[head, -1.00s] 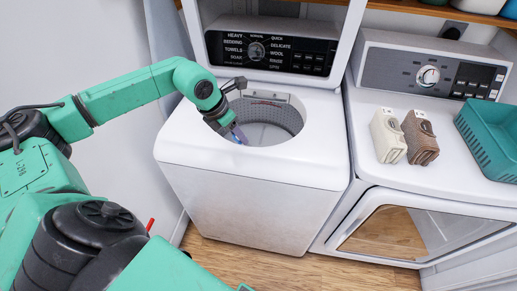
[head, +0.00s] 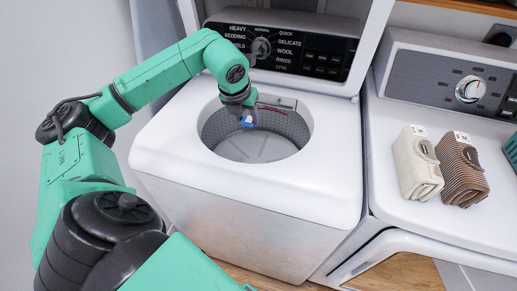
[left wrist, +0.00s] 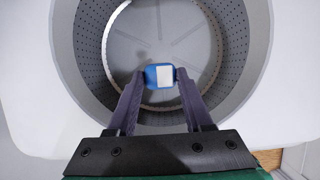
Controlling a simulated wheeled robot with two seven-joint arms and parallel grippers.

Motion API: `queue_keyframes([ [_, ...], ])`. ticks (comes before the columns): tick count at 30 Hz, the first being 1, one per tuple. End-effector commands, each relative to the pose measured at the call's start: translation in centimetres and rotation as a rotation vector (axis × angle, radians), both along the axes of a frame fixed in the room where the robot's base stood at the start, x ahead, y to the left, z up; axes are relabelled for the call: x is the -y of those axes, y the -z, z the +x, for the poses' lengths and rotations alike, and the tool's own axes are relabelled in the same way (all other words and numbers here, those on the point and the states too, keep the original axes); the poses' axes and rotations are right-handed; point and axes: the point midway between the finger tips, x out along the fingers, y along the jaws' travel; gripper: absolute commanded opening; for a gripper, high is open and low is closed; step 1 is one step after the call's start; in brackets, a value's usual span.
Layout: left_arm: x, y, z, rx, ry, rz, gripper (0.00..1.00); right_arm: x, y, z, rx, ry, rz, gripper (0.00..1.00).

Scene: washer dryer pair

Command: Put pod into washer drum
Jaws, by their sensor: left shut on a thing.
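The pod (left wrist: 160,76) is small, blue and white. In the left wrist view it sits between the two dark fingertips of my left gripper (left wrist: 159,78), which is shut on it. In the head view my left gripper (head: 247,119) hangs over the open washer drum, and the pod (head: 247,122) shows as a small blue spot. The washer drum (head: 255,149) is a round opening with perforated grey walls, and it looks empty. The pod is above the drum floor; its exact height I cannot tell. My right gripper is not in view.
The washer's control panel (head: 290,50) and raised lid stand behind the drum. On the dryer top (head: 400,110) to the right are a cream folded cloth bundle (head: 415,165), a brown one (head: 461,170) and a teal basket (head: 511,150) at the edge.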

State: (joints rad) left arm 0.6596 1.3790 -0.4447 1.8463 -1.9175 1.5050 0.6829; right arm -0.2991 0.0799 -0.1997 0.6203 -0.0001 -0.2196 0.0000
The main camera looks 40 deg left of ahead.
Motion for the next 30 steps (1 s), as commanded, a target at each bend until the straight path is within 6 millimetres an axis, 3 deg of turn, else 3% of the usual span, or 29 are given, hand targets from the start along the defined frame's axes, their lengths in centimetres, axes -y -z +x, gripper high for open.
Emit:
queue_keyframes([
  [3,0.0,2.3,-0.2,-0.009,-0.001,0.001,0.0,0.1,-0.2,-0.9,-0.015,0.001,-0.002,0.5],
  [15,0.1,14.4,-0.1,-0.004,0.0,-0.003,0.0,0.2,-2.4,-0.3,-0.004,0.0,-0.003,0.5],
  [24,0.1,19.6,0.0,-0.003,0.0,-0.002,0.0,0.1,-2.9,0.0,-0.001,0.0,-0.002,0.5],
  [30,0.0,19.9,0.0,-0.001,0.002,0.0,0.0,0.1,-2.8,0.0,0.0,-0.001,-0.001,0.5],
])
